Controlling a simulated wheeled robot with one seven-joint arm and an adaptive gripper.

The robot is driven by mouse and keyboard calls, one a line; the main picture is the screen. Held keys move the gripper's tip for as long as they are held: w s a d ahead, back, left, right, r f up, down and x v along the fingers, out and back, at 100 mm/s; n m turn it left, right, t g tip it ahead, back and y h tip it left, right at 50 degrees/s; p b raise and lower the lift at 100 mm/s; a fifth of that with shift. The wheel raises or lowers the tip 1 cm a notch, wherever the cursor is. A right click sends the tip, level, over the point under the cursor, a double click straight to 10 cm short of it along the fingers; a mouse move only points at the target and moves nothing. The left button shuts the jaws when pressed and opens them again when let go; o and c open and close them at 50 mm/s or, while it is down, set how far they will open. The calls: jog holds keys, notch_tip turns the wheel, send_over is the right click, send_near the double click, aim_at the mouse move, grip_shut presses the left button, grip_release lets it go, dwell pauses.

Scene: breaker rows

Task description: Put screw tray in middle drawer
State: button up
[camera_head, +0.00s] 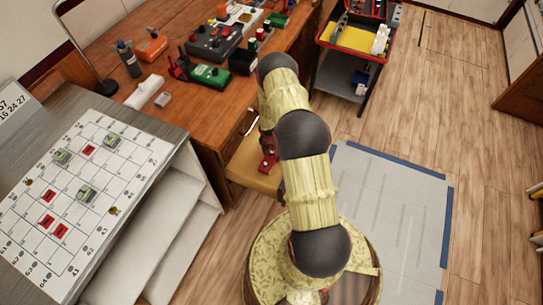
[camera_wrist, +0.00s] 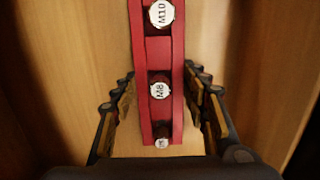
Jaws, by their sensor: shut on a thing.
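The screw tray (camera_wrist: 158,50) is a narrow red strip with round hex-shaped pieces, two of them marked M10 and M8. It runs lengthwise up the middle of the wrist view. My gripper (camera_wrist: 159,73) has one finger on each side of it and is shut on the tray. Below the tray lies a light wooden surface with darker edges. In the head view a small red part of the tray (camera_head: 267,161) shows beside my arm, over an open wooden drawer (camera_head: 243,172) at the desk's side. My arm hides much of the drawer, and I cannot tell the tray's height above it.
The wooden desk (camera_head: 195,105) holds a dark device, a green device, a bottle and other items. A grey cabinet with a numbered white board (camera_head: 85,215) stands at the left. A red-edged cart (camera_head: 345,65) stands at the back. Floor at the right is clear.

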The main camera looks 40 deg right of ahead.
jog(key=shift+f, duration=0.15)
jog(key=o, duration=1.3)
jog(key=shift+f, duration=0.1)
jog(key=shift+c, duration=0.2)
jog(key=shift+o, duration=0.4)
notch_tip(320, 180, up, 12)
jog(key=a+p, duration=0.1)
jog(key=p, duration=0.3)
jog(key=shift+s+a, duration=0.15)
jog(key=shift+s, duration=0.1)
